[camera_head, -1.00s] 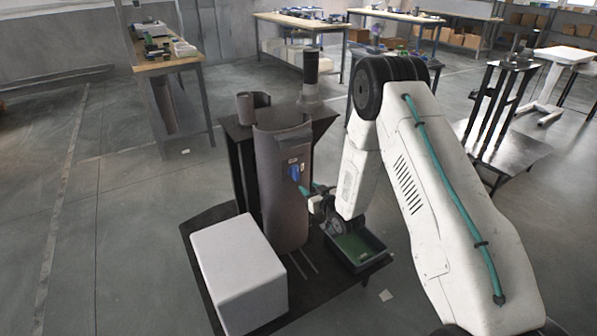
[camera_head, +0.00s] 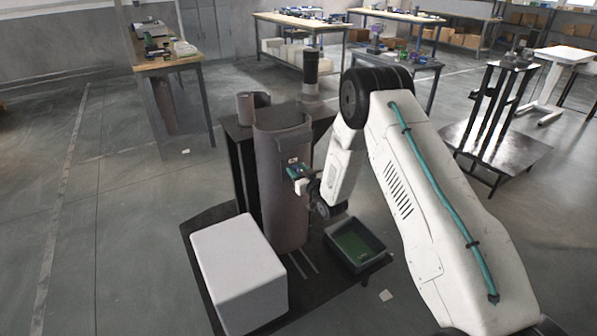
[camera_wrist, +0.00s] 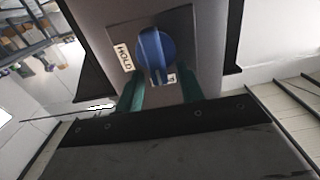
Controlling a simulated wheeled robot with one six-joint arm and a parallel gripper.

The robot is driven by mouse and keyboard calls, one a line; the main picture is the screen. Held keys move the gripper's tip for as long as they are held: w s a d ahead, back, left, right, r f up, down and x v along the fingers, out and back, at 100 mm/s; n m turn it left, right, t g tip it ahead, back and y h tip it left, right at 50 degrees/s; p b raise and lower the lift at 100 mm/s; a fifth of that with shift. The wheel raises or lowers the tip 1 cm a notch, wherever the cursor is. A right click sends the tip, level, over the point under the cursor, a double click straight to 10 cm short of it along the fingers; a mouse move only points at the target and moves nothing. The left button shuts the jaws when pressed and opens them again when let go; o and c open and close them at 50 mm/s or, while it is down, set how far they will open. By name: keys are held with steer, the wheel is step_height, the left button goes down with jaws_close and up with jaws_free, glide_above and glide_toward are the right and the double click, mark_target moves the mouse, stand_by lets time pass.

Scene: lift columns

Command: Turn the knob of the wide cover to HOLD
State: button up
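The wide cover (camera_head: 283,215) is a tall, curved, grey-brown shell standing upright on the dark platform. Its blue knob (camera_wrist: 152,50) sits on a grey plate in the wrist view, with a white HOLD label (camera_wrist: 124,57) to its left. A second small label (camera_wrist: 172,78) at the knob's lower right is partly hidden. My gripper (camera_wrist: 160,84) has two teal fingers standing apart, one on each side below the knob. I cannot tell whether they touch it. In the head view my gripper (camera_head: 300,174) is at the cover's front and hides most of the knob.
A white box (camera_head: 238,270) stands left of the cover on the platform. A dark bin (camera_head: 372,262) with a green floor stands to the right. A smaller curved cover (camera_head: 244,106) and a dark cylinder (camera_head: 311,70) are behind. Open floor lies left.

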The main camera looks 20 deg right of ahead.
steer(key=shift+c, duration=0.4)
steer(key=c, duration=0.5)
steer(key=shift+m, duration=0.3)
steer(key=m, duration=0.1)
steer(key=d+m, duration=0.1)
steer(key=m, duration=0.1)
steer(key=shift+w+f+m, duration=0.1)
steer(key=shift+m, duration=0.2)
steer(key=shift+w+d+f+m, duration=0.1)
steer(key=shift+d+f+m, duration=0.2)
steer(key=shift+m, duration=1.95)
steer(key=shift+d+f+m, duration=0.1)
steer(key=shift+f+m, duration=0.35)
steer(key=shift+m, duration=1.85)
steer(key=shift+w+d+f+m, duration=0.1)
steer(key=shift+d+f+m, duration=0.2)
steer(key=shift+m, duration=1.95)
steer(key=shift+a, duration=0.1)
